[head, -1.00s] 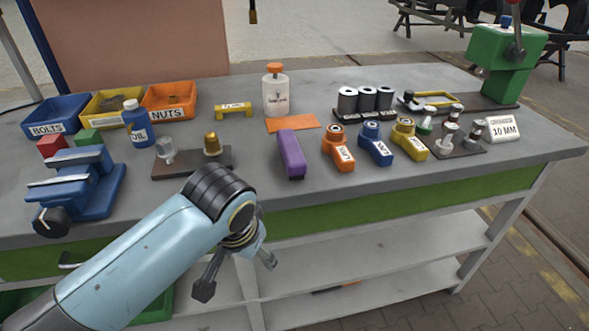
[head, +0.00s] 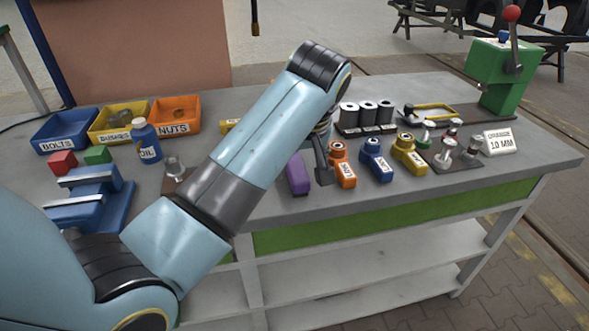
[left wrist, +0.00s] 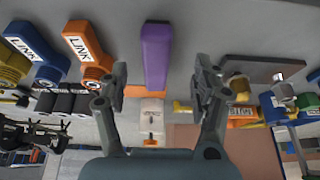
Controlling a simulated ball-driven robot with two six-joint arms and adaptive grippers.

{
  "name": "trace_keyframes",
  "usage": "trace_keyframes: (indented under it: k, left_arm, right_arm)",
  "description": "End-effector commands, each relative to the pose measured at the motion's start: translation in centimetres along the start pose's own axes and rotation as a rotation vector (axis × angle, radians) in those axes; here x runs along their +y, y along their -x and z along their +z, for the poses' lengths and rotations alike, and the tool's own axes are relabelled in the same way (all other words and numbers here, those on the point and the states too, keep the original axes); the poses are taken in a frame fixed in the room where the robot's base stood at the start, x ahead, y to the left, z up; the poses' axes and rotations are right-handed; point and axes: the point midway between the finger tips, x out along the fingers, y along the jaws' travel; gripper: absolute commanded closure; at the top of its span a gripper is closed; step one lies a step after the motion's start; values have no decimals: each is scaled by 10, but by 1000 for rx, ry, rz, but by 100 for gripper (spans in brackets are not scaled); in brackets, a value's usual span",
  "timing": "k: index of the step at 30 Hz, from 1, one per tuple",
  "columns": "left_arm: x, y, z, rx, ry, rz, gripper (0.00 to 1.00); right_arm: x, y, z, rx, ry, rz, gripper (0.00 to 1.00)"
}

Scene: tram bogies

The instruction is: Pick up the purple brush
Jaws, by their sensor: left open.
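The purple brush (head: 298,174) lies on the grey workbench near its front edge, partly hidden by my left arm in the head view. In the left wrist view the purple brush (left wrist: 156,55) points toward the space between my fingers. My left gripper (left wrist: 160,80) is open and empty, with one finger on each side of the brush's line. In the head view the left gripper (head: 318,160) is largely hidden behind its arm, beside the brush. I cannot tell its height above the bench. My right gripper is not in view.
Orange (head: 342,165), blue (head: 377,160) and yellow (head: 409,153) link parts stand right of the brush. The blue vise (head: 90,200), oil bottle (head: 146,142) and bins (head: 66,131) are at left. The front right bench top is clear.

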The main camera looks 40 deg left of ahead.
Motion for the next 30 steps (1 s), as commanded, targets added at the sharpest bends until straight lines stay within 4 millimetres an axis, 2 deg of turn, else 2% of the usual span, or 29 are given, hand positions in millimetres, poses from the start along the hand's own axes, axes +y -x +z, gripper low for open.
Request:
trace_keyframes:
  k: [8, 15, 23, 26, 30]
  left_arm:
    - [1, -27, 0, -1, -2, -1, 35]
    - [4, -62, -1, 0, -2, 1, 35]
    - [5, -67, -1, 0, -1, 3, 35]
    - [5, -67, -1, 0, -1, 3, 44]
    - [5, -67, -1, 0, -1, 2, 62]
  right_arm:
    - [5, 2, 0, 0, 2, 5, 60]
    - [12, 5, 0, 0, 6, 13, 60]
    - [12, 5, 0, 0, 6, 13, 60]
    - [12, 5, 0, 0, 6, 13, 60]
    - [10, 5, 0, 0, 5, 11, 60]
